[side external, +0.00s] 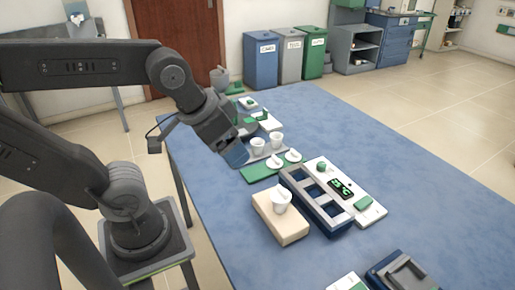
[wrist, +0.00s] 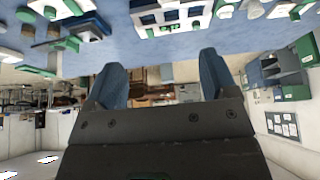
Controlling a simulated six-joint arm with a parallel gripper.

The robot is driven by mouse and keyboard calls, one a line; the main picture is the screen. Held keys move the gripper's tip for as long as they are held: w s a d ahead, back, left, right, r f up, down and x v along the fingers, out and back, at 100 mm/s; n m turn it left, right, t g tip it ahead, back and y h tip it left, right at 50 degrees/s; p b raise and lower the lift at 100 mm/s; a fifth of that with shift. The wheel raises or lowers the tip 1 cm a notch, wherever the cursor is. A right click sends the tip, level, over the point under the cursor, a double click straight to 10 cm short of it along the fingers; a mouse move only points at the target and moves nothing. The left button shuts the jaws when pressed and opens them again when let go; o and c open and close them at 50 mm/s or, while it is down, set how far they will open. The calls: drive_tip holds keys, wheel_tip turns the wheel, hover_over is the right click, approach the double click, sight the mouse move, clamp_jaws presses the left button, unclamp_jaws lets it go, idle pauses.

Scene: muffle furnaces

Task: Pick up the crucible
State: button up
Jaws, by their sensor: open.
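A small white crucible (side external: 282,203) stands on a beige block (side external: 280,222) at the near side of the blue table. Two more white crucibles, the left one (side external: 258,147) and the right one (side external: 276,141), stand farther back on a grey tray, with white lids (side external: 275,161) in front of them. My gripper (side external: 237,154) is in the air, left of these two crucibles and behind the block. In the wrist view my gripper's two blue fingers (wrist: 161,80) are spread apart with nothing between them. I cannot single out the crucible there.
A blue-and-white device (side external: 318,204) with square openings and a green display stands right of the block. A dark blue holder (side external: 402,272) is at the table's near edge. Small green and white items crowd the back left. The table's right side (side external: 400,160) is clear.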

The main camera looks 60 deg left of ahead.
drive_tip(key=w+a+n+g+y, duration=0.1)
drive_tip(key=w+a+n+y, duration=0.1)
drive_tip(key=w+a+n, duration=0.45)
drive_tip(key=n+g+y, duration=0.2)
drive_tip(key=n+g, duration=0.1)
drive_tip(key=n, duration=0.4)
hover_over(257, 142)
drive_tip(key=s+d, duration=0.2)
drive_tip(key=d, duration=0.2)
drive_tip(key=f, duration=2.1)
drive_tip(key=shift+w+a, duration=0.1)
drive_tip(key=shift+a, duration=0.1)
drive_tip(key=shift+x, duration=3.05)
drive_tip(key=shift+w+d, duration=0.1)
drive_tip(key=shift+w, duration=0.05)
drive_tip(key=c, duration=1)
drive_tip(key=shift+r, duration=0.1)
